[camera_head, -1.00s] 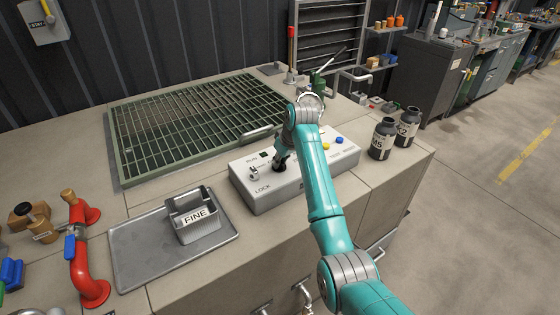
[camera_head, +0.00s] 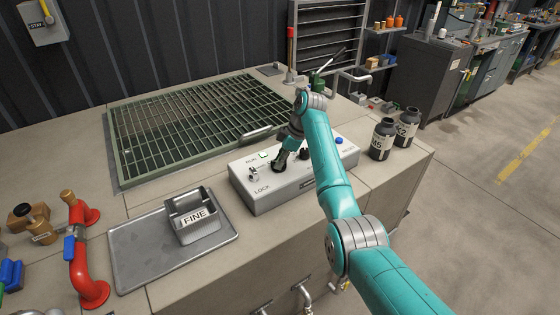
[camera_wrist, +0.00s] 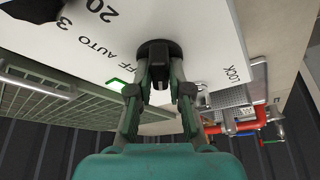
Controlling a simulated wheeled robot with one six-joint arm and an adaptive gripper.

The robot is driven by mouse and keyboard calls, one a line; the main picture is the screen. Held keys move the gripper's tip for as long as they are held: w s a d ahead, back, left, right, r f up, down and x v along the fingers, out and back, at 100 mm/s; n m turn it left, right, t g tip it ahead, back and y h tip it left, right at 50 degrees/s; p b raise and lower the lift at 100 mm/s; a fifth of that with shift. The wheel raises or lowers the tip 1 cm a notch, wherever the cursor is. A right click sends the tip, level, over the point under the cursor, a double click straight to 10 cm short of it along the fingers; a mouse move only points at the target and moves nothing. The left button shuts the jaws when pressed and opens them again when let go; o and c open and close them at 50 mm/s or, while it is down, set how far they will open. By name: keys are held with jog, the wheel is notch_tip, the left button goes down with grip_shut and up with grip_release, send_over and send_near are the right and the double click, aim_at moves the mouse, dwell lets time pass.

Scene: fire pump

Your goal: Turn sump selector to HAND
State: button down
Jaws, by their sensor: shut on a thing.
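A light grey control box (camera_head: 275,197) stands on the bench, with LOCK and what looks like RUN lettered near its left end. My gripper (camera_head: 279,163) reaches down to the left part of its top face and hides most of what it holds. In the wrist view, a round black selector knob (camera_wrist: 158,49) sits on the white panel, with AUTO and a partly covered "FF" lettered beside it. My gripper (camera_wrist: 159,88) is shut on the knob's grip, one finger on each side. The knob's pointer direction and any HAND lettering cannot be made out.
A small metal switch (camera_head: 253,174) stands close left of my gripper. Another black knob (camera_head: 304,153) and a blue button (camera_head: 339,140) lie to the right. Behind is a green grating (camera_head: 190,122); at left, a tray (camera_head: 140,254) with a FINE bin (camera_head: 192,217).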

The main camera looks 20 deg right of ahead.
jog(key=shift+n+g, duration=0.3)
jog(key=shift+n, duration=0.4)
jog(key=c, duration=1.1)
grip_release()
jog(key=v, duration=1.2)
